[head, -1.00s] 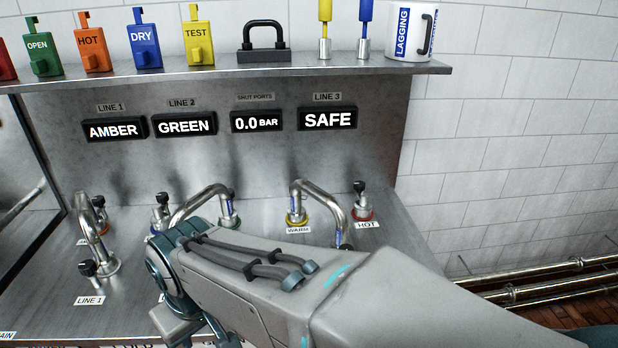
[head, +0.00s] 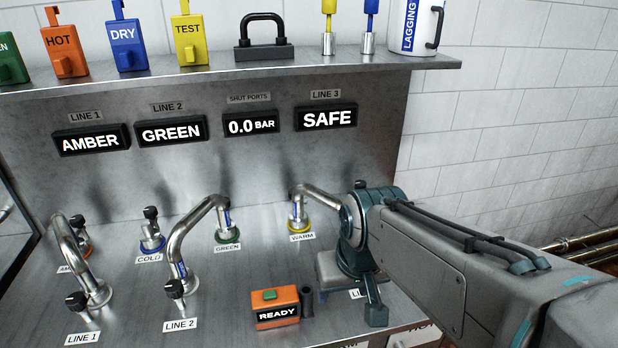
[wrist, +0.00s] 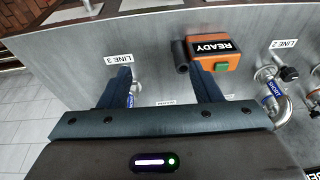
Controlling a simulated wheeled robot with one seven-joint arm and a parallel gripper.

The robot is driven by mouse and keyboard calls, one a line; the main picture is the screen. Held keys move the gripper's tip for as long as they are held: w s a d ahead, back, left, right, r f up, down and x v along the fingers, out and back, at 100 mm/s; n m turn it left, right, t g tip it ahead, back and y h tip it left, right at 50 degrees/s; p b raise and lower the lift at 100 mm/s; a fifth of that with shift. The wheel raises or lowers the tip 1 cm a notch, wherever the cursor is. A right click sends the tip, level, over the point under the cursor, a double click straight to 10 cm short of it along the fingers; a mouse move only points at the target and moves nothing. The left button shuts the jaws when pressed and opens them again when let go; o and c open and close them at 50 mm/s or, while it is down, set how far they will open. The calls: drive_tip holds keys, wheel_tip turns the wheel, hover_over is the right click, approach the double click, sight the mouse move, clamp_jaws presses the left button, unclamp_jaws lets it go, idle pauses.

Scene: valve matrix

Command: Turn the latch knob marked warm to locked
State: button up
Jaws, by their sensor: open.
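The yellow-collared port marked WARM (head: 300,224) stands on the steel counter in the head view, with its label in front. One end of a bent metal pipe (head: 325,196) sits in it. A small dark knob (head: 299,189) shows at its top, partly hidden by the pipe; I cannot tell its setting. The pipe's other end is behind my arm. My gripper (wrist: 160,70) is open and empty in the wrist view, fingers pointing over the counter near the LINE 3 label (wrist: 124,58). In the head view it is in front and to the right of the port, not touching it.
An orange READY box (head: 277,308) with a dark cylinder (head: 307,301) stands left of my gripper. The LINE 2 pipe (head: 190,240) arches to the GREEN port (head: 228,232). A shelf (head: 230,72) with tags and a padlock overhangs behind. The LINE 3 display (head: 326,117) reads SAFE.

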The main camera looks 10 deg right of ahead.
drive_tip(key=w+d+r+m+p, duration=0.1)
drive_tip(key=w+r+p, duration=0.1)
drive_tip(key=w, duration=1.4)
drive_tip(key=w+d+r+p, duration=0.1)
drive_tip(key=w, duration=1.5)
drive_tip(key=n+t, duration=0.1)
approach(295, 189)
drive_tip(key=s+r, duration=0.2)
drive_tip(key=r, duration=0.1)
drive_tip(key=s+r+p, duration=0.1)
drive_tip(key=shift+s+a+r, duration=0.3)
drive_tip(key=shift+s+r, duration=0.05)
drive_tip(key=shift+w+f, duration=0.15)
drive_tip(key=shift+w, duration=0.05)
drive_tip(key=shift+t, duration=0.3)
drive_tip(key=p+x, duration=0.1)
drive_tip(key=x, duration=0.5)
drive_tip(key=p+x, duration=0.1)
drive_tip(key=x, duration=0.6)
drive_tip(key=shift+d+f+p, duration=0.2)
drive_tip(key=shift+f+p, duration=0.05)
drive_tip(key=shift+p, duration=0.1)
drive_tip(key=c, duration=1)
